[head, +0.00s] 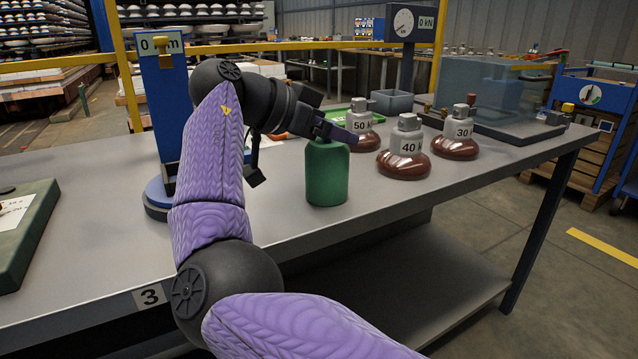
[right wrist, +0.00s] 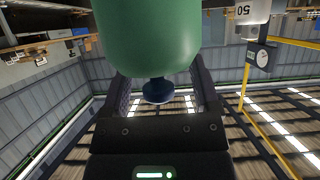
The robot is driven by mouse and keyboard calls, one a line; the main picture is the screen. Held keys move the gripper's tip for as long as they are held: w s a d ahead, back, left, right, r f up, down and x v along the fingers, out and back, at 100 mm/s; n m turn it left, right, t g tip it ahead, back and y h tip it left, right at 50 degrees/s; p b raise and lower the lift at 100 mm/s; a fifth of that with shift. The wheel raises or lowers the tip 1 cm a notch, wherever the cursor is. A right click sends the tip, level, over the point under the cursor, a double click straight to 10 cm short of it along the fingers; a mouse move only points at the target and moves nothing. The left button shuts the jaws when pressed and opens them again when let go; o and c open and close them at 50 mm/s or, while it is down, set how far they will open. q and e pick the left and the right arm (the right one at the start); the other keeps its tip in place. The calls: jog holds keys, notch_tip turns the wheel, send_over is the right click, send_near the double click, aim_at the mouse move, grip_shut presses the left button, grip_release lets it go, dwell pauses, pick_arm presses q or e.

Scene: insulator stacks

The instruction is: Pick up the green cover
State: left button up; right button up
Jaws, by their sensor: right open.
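The green cover (head: 327,175) is a rounded green cylinder standing upright on the grey table. My right gripper (head: 333,128) is at its top and hides part of it in the head view. In the right wrist view the cover (right wrist: 150,38) fills the upper middle. A dark knob (right wrist: 157,91) on the cover sits between the two fingers of the open right gripper (right wrist: 160,84), with gaps on both sides. My left gripper is not in view.
Brown insulators labelled 50 (head: 362,128), 40 (head: 404,150) and 30 (head: 457,135) stand right of the cover. A blue height stand (head: 165,110) is to the left. A grey tray (head: 391,101) and a clear box (head: 490,90) are behind. The table front is clear.

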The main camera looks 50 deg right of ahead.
jog(key=shift+s+d+f, duration=0.15)
jog(key=shift+d+f, duration=0.1)
jog(key=shift+d, duration=0.1)
jog(key=shift+s+r, duration=0.1)
jog(key=shift+r, duration=0.1)
grip_shut()
